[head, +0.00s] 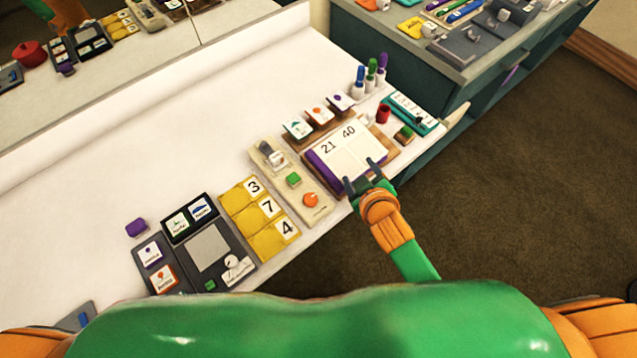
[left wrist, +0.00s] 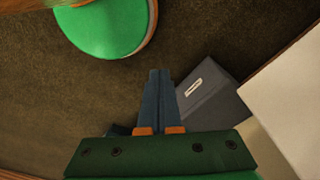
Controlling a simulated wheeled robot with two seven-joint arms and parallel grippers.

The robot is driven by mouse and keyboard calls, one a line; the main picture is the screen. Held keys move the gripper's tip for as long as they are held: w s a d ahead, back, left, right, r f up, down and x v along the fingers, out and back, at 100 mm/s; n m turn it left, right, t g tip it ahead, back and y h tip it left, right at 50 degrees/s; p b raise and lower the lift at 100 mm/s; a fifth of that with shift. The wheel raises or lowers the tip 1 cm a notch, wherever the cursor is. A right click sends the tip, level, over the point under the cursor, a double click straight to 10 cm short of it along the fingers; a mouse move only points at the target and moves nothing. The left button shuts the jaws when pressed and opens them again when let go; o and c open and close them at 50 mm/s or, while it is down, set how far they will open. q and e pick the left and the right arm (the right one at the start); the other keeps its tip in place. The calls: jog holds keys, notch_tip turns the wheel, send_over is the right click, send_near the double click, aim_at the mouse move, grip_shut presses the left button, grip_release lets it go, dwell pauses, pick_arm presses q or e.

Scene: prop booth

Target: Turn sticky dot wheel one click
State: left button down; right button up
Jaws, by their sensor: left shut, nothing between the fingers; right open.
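I cannot tell for sure which round part is the sticky dot wheel. My right gripper (head: 361,174) is open and empty at the near edge of a flip pad (head: 348,158) reading 21 and 40, right of the cream panel. My left gripper (left wrist: 160,75) is shut and empty over the dark floor, out of the head view.
Yellow cards (head: 240,197) with 3, 7 and 4 lie left of the cream panel. Picture cards, pens (head: 371,75) and a teal tray (head: 422,110) stand beyond the pad. A grey box (left wrist: 212,98) is beside my left fingers. The table's left is mostly clear.

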jog(key=w+a+r+n+t+y, duration=0.2)
jog(key=a+r+n+t+y, duration=0.15)
jog(key=a+r+n, duration=0.45)
jog(key=w+a+r+n+t+y, duration=0.2)
jog(key=a+r+n+y, duration=0.25)
jog(key=r, duration=0.55)
jog(key=s+a+r+n+g+y+p, duration=0.2)
jog(key=s+a+n+g+y, duration=0.8)
jog(key=n, duration=0.9)
jog(key=n+g+h, duration=0.6)
jog(key=n+h, duration=0.7)
jog(key=h, duration=0.1)
send_near(313, 198)
jog(key=a, duration=0.2)
jog(key=shift+h, duration=0.3)
jog(key=x, duration=0.5)
jog(key=d+p+x, duration=0.1)
jog(key=x, duration=0.1)
jog(key=shift+a+f, duration=0.15)
jog(key=shift+f, duration=0.4)
